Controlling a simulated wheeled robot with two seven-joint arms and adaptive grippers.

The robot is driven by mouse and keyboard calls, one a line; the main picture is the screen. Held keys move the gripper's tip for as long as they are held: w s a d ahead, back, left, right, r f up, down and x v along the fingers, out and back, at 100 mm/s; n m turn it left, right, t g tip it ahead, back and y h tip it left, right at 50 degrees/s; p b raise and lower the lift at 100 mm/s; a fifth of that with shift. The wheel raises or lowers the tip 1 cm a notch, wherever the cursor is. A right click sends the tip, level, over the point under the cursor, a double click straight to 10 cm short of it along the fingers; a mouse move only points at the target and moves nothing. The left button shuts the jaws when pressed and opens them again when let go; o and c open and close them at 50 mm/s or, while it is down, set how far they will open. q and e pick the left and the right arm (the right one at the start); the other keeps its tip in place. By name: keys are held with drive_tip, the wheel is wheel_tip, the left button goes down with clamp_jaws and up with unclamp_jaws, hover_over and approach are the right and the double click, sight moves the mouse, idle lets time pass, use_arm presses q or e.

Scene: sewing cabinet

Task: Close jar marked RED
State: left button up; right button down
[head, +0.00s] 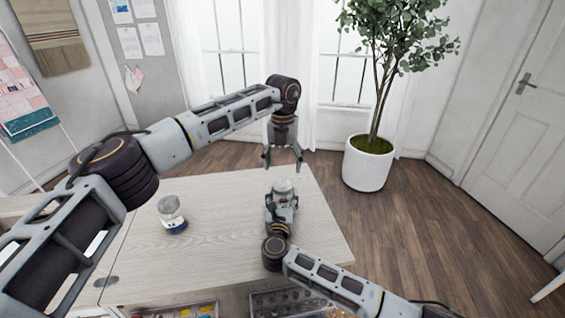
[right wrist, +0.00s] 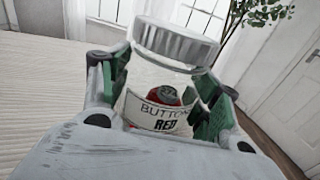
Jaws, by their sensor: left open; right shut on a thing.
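The jar marked RED (right wrist: 160,113) is clear glass with a white label reading "BUTTON RED" and red contents. In the head view the jar's top (head: 283,185) shows above that gripper. My left gripper (head: 283,164) is open and points down, empty, a little above the jar.
A second lidded jar (head: 172,215) with a blue-marked label stands on the wooden table (head: 220,215), left of the right gripper. Open drawers (head: 290,301) with small items show at the front edge. A potted tree (head: 367,165) stands beyond the table.

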sight(282, 185)
use_arm(q)
drive_tip(key=n, duration=1.3)
drive_tip(key=shift+a, duration=0.1)
drive_tip(key=shift+f, duration=0.15)
idle(0.5)
drive_tip(key=shift+f, duration=3.85)
drive_tip(key=shift+c, duration=0.3)
drive_tip(key=c, duration=1)
